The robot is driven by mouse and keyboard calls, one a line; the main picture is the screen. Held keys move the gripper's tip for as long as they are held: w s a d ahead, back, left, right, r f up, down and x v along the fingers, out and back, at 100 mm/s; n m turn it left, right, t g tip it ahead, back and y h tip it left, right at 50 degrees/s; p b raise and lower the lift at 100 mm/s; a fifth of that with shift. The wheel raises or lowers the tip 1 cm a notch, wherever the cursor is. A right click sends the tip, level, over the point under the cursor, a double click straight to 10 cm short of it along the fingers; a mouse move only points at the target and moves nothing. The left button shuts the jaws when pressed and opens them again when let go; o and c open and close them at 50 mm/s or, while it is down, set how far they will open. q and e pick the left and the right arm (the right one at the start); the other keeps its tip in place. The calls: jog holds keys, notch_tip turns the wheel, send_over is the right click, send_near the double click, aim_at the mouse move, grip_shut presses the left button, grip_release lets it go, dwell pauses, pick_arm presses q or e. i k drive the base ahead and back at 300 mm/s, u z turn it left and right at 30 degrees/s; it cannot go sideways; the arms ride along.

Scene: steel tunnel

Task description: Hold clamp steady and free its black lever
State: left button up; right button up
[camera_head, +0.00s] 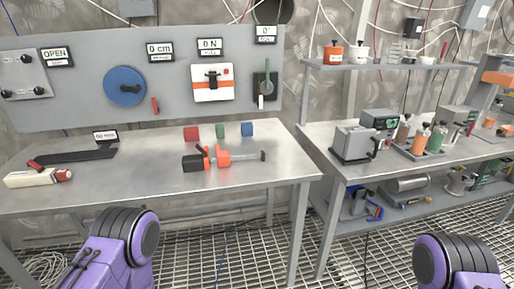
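The clamp (223,157) lies on the left steel table, near its middle right. It has orange jaws, a dark block at its left end and a grey bar running right to a small dark end piece. A small dark piece sticks up at the orange part; I cannot tell for sure which dark part is the black lever. Nothing touches the clamp. My purple left arm shows at the bottom left and my purple right arm at the bottom right, both short of the tables. Neither gripper is in view.
Red (191,133), green (220,131) and blue (247,129) blocks stand behind the clamp. A white-and-red tool (38,178) and a black angled piece (80,154) lie at the left. An upright panel (100,55) backs the table. The table front is clear.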

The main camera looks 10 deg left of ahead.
aim_at(198, 146)
jog(key=z, duration=0.05)
jog(key=i, duration=0.95)
jog(key=u, duration=0.25)
